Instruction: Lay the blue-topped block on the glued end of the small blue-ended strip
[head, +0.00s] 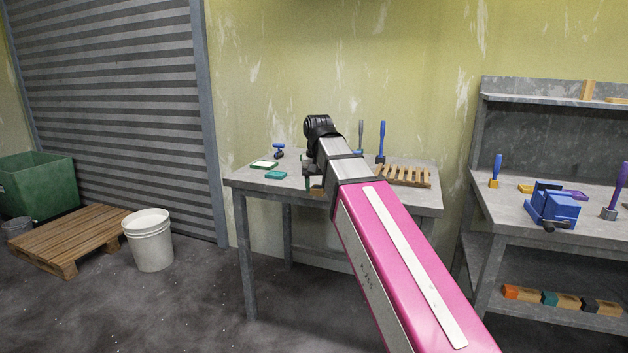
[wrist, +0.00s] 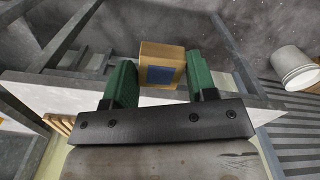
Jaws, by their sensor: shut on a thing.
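My gripper (wrist: 161,78) has two green fingers shut on a tan wooden block with a blue patch, the blue-topped block (wrist: 162,54). In the wrist view the block sits between the fingertips, blue face toward the camera. In the head view my gripper (head: 313,174) is above the front part of the small table (head: 238,183), partly hidden by my arm; a tan bit of the block (head: 317,190) shows under it. I cannot make out the small blue-ended strip or its glued end in either view.
On the table are a teal block (head: 276,175), a green-rimmed pad (head: 264,165), a small blue tool (head: 279,150), a slatted wooden rack (head: 403,175) and an upright blue-handled tool (head: 381,142). A workbench with a blue vise (head: 553,207) stands right. A white bucket (head: 149,240) stands left.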

